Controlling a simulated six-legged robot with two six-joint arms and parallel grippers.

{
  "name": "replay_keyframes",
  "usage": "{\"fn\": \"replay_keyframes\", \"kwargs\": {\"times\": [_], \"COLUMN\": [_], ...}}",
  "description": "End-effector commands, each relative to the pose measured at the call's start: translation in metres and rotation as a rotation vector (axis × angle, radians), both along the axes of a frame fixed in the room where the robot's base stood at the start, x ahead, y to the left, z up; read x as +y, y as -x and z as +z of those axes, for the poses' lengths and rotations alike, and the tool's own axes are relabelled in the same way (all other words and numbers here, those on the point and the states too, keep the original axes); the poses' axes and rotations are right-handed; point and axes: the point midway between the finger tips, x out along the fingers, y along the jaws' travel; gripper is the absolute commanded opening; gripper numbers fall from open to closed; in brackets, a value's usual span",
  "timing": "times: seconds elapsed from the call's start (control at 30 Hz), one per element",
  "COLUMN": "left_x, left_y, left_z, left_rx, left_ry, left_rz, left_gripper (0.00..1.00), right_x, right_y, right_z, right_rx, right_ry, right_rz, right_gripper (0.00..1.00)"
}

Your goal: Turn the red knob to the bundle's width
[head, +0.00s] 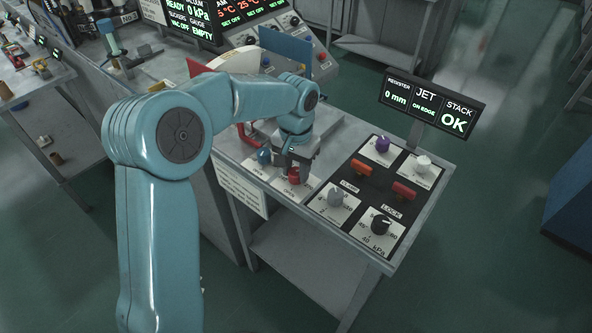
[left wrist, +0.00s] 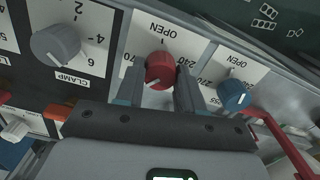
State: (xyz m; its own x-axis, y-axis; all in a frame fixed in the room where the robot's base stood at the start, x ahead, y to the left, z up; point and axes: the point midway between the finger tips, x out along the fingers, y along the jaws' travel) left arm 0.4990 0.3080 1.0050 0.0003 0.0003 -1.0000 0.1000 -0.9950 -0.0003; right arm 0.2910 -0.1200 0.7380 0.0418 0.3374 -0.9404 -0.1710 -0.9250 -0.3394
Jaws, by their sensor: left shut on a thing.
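The red knob (head: 294,176) sits on a white dial plate on the bench panel. In the left wrist view the red knob (left wrist: 160,68) stands between the two fingers, below the word OPEN, and its white pointer mark faces the lower left. My left gripper (head: 293,165) comes down from above and is shut on the red knob; its fingers also show in the left wrist view (left wrist: 162,85), one on each side of the knob. I cannot make out a bundle. My right gripper is out of view.
A blue knob (head: 264,157) sits beside the red one. The grey clamp knob (head: 335,197), black kPa knob (head: 381,223), purple knob (head: 382,145), white knob (head: 423,163) and two orange-red levers are close by. A display (head: 430,103) reads 0 mm, JET ON EDGE, STACK OK.

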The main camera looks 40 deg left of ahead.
Motion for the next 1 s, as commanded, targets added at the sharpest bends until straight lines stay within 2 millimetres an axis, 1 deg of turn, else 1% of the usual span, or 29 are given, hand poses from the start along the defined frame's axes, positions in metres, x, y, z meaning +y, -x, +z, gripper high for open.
{"fn": "replay_keyframes", "kwargs": {"times": [0.2, 1.0], "left_x": [0.000, 0.000], "left_y": [0.000, 0.001], "left_z": [-0.002, -0.002], "left_rx": [0.001, 0.004], "left_ry": [0.000, 0.000], "left_rz": [0.205, 0.964], "left_gripper": [0.07, 0.07], "right_x": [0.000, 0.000], "right_y": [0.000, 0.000], "right_z": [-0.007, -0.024], "right_rx": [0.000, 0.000], "right_ry": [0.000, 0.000], "right_rz": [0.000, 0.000], "right_gripper": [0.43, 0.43]}}
